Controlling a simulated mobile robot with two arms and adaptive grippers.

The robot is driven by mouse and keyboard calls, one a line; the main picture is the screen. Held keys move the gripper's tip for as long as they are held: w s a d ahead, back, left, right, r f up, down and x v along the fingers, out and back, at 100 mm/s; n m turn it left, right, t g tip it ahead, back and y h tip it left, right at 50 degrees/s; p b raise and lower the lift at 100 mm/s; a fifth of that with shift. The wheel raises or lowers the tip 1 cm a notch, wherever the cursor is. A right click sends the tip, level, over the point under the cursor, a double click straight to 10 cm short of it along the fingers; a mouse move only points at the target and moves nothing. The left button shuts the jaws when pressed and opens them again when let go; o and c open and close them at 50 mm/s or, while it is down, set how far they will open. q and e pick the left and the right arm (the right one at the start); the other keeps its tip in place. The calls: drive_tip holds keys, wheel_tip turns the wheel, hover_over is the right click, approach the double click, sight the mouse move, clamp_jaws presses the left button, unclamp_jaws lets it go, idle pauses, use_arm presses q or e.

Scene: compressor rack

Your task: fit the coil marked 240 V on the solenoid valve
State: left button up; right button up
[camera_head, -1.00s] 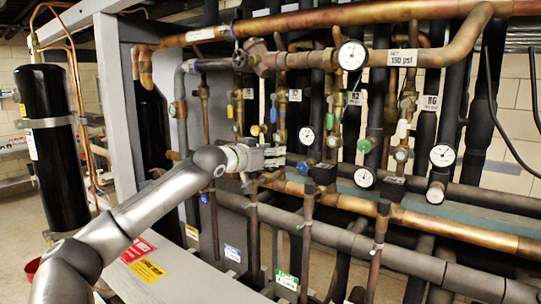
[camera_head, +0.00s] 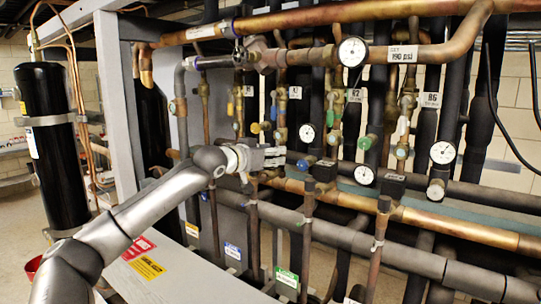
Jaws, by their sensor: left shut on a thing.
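My left gripper (camera_head: 275,157) reaches in from the left to the rack's lower pipework. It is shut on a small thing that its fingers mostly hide. I cannot read a 240 V marking or tell whether the thing is the coil. A thin vertical pipe with a dark fitting (camera_head: 250,186) stands just below the gripper; I cannot tell if they touch. To the right, two similar vertical pipes carry black blocks that look like coils, one in the middle (camera_head: 325,172) and one further right (camera_head: 392,185). My right gripper is not in view.
A copper pipe (camera_head: 440,221) and a thick grey pipe (camera_head: 400,257) run across below the valves. Gauges (camera_head: 352,51) and valves crowd the space behind and above the gripper. A black cylinder (camera_head: 50,145) stands at the far left. A grey frame post (camera_head: 115,110) is left of the gripper.

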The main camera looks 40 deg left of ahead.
use_arm(q)
drive_tip(key=shift+f, duration=0.2)
drive_tip(key=o, duration=1.2)
drive_tip(key=shift+f, duration=0.1)
drive_tip(key=shift+s, duration=0.1)
drive_tip(key=v, duration=0.6)
drive_tip(key=shift+s+a+r, duration=0.1)
drive_tip(key=shift+s+r, duration=0.05)
drive_tip(key=shift+r, duration=0.05)
drive_tip(key=v, duration=0.5)
drive_tip(key=shift+s, duration=0.3)
